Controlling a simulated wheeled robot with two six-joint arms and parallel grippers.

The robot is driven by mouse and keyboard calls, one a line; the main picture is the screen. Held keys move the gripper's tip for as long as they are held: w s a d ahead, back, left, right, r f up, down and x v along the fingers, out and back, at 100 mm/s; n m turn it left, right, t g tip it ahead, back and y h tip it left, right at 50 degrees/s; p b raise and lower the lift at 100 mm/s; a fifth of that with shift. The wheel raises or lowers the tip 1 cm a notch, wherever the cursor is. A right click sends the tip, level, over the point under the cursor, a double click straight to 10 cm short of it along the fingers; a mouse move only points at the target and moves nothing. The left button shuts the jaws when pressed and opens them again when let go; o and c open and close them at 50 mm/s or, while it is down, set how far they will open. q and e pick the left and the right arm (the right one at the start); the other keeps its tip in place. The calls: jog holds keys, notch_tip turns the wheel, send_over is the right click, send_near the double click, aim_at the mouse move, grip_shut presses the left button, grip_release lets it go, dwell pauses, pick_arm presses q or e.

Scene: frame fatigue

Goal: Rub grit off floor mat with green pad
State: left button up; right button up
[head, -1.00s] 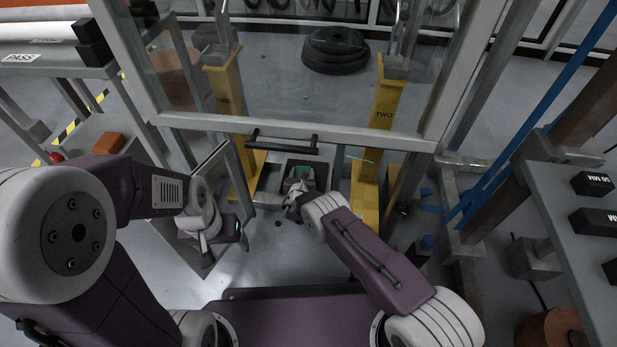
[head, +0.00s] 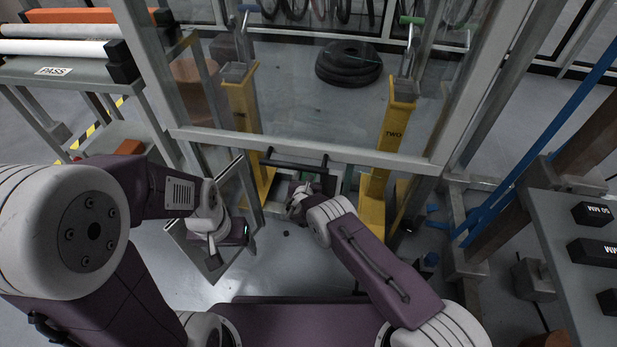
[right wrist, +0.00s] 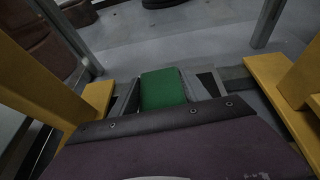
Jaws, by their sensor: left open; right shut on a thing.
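The green pad (right wrist: 162,88) shows in the right wrist view, just beyond the dark edge of my right gripper's body. My right gripper (head: 300,203) is shut on it, low between the two yellow posts. The floor mat cannot be made out clearly; the dark area under the right gripper is mostly covered. A small dark speck (head: 286,233) lies on the floor nearer to me; I cannot tell if it is grit. My left gripper (head: 240,233) is open and empty, beside a framed panel (head: 190,252).
A grey bench (head: 570,240) with black blocks is at right, a rack with rollers (head: 60,70) at left.

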pick_arm(q)
jog(key=shift+r, duration=0.25)
pick_arm(e)
jog(key=shift+r, duration=0.3)
notch_tip(320, 180, up, 3)
jog(key=p, duration=0.2)
jog(key=shift+r+p, duration=0.15)
jog(key=shift+p, duration=0.25)
pick_arm(q)
notch_tip(320, 180, up, 3)
jog(key=shift+f, duration=0.15)
